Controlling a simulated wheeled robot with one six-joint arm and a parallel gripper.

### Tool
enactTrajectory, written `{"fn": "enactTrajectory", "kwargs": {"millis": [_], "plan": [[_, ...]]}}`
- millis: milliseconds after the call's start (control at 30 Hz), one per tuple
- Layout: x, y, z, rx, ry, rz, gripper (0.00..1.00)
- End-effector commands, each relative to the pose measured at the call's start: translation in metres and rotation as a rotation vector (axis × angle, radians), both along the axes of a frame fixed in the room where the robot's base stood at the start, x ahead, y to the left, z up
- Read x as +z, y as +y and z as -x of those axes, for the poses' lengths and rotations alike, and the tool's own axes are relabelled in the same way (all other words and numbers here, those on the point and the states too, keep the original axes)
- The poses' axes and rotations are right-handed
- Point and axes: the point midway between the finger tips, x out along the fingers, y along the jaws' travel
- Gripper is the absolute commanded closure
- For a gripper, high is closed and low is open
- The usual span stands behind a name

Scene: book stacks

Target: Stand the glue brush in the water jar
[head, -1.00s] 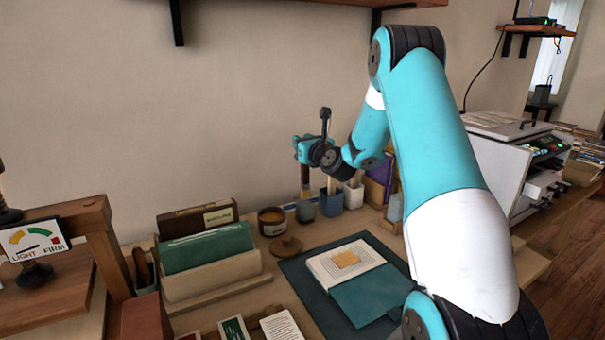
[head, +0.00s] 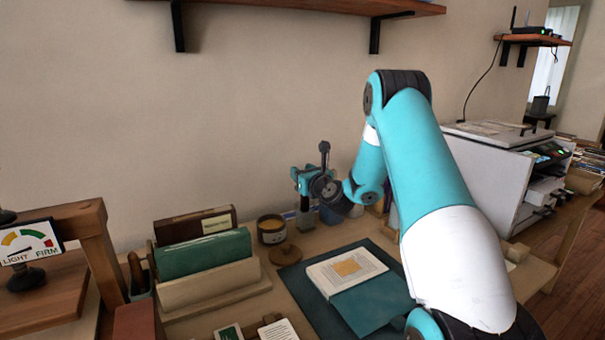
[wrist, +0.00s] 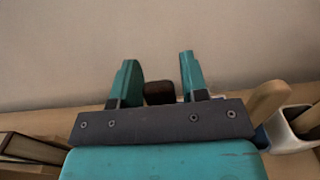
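My gripper (head: 305,181) is low over the back of the bench, its fingers pointing toward the wall. In the wrist view its two fingers (wrist: 160,72) stand either side of a dark brown handle end, the glue brush (wrist: 159,93), which fills most of the gap. The brush looks upright, and a short brown length of it (head: 305,203) shows below my gripper in the head view. A small grey jar (head: 306,219), seemingly the water jar, is directly under it. The brush's lower end is hidden, at or inside the jar.
A white holder (wrist: 290,133) with a wooden tool (wrist: 268,101) is right of my gripper. A brown pot (head: 271,229) stands left. An open book (head: 346,270) lies on the mat in front.

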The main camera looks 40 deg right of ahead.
Motion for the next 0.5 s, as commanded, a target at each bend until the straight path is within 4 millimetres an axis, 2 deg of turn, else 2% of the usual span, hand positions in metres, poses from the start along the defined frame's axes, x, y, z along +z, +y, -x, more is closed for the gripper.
{"fn": "enactTrajectory", "kwargs": {"millis": [367, 500], "plan": [[0.005, 0.0, 0.0, 0.0, -0.001, 0.001, 0.48], [-0.001, 0.003, 0.017, -0.002, 0.001, -0.002, 0.48]]}}
